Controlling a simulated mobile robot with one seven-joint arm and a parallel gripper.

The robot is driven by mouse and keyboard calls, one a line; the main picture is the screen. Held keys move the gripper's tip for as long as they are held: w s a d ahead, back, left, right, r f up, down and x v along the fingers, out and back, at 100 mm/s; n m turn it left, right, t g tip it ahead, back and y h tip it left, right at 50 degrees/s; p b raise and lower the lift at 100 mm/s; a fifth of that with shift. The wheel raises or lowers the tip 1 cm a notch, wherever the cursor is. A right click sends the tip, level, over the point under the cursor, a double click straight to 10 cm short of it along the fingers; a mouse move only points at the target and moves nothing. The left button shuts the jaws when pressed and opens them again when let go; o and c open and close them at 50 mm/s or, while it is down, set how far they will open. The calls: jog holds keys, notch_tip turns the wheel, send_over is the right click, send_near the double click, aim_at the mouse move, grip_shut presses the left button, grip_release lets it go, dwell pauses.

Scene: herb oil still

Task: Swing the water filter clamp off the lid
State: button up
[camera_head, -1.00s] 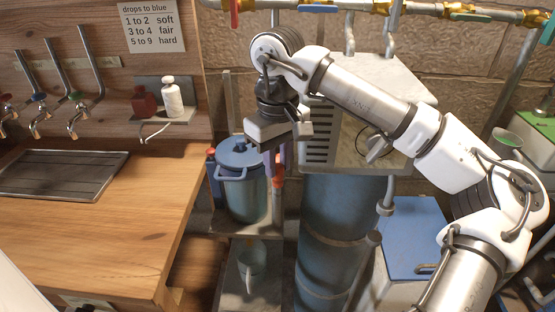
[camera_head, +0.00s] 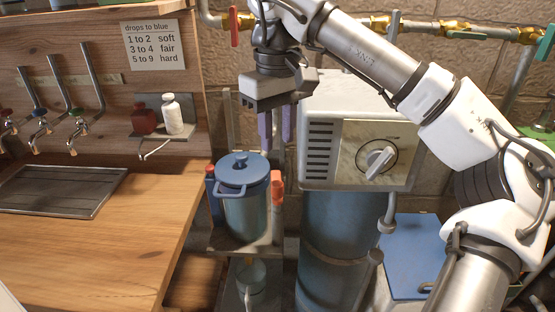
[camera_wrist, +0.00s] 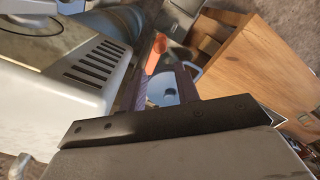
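The water filter appears to be the blue-grey canister (camera_head: 247,210), upright on a small shelf, with a blue knobbed lid (camera_head: 240,168). A loop-shaped bar (camera_head: 230,192) runs across its front, just below the lid rim; I cannot tell whether it is the clamp. An orange-red upright piece (camera_head: 277,188) stands at its right side; an orange piece also shows in the wrist view (camera_wrist: 156,52). My gripper (camera_head: 276,142) points down, above and slightly behind the lid's right side, apart from it. Its two purple fingers are spread with nothing visibly held. In the wrist view, part of the blue lid (camera_wrist: 164,88) shows between the fingers (camera_wrist: 164,90).
A white box with a dial (camera_head: 376,160) stands close right of my gripper, above a blue cylinder (camera_head: 335,235). The wooden counter (camera_head: 110,250) is at left. A small shelf with red and white bottles (camera_head: 165,132) hangs behind it. Pipes with valves run along the top.

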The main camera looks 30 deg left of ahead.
jog(key=shift+r, duration=2)
jog(key=shift+c, duration=0.4)
